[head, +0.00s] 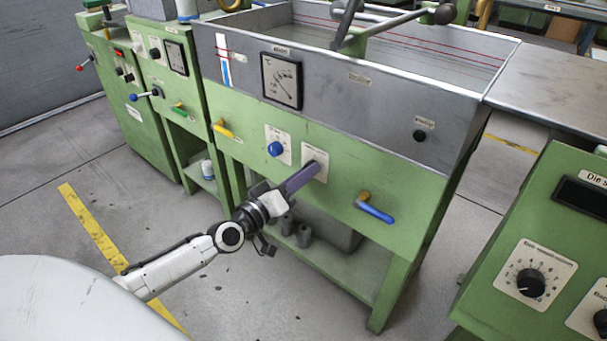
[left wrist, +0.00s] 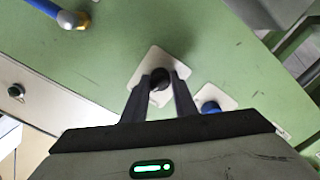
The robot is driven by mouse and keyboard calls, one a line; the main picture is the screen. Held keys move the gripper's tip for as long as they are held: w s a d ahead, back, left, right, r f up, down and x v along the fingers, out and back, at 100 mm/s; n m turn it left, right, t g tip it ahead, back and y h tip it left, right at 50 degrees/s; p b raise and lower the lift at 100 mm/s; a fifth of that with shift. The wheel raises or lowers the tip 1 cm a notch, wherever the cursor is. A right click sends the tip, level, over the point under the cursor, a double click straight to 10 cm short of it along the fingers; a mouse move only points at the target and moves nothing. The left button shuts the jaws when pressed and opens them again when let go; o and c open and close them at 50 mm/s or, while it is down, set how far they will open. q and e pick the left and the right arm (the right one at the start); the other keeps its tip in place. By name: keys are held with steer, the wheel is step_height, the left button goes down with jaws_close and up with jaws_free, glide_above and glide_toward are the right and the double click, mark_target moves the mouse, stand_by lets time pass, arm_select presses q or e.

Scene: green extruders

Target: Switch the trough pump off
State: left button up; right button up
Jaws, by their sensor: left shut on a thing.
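A dark round knob (left wrist: 160,79) sits on a white plate on the green front of the trough (head: 410,80). The plate (head: 322,157) also shows in the head view, where my gripper hides the knob. My left gripper (head: 315,171) reaches up to the plate from the lower left. In the left wrist view its two fingers (left wrist: 161,77) are shut on the knob, one on each side. The knob's pointer and the plate's lettering cannot be made out, so I cannot tell its setting. My right gripper is not in view.
A blue knob (head: 275,149) on its own plate is close left of the gripper. A blue-handled valve (head: 375,209) sticks out to the right, a yellow lever (head: 222,129) to the left. A green cabinet with a black dial (head: 530,283) stands at lower right.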

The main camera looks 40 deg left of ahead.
arm_select(q)
steer(key=n, duration=0.3)
steer(key=shift+n, duration=0.4)
stand_by(0.4)
steer(key=o, duration=1)
steer(key=shift+o, duration=0.2)
steer(key=s, duration=1)
steer(key=shift+s+a, duration=0.2)
steer(key=shift+a, duration=0.2)
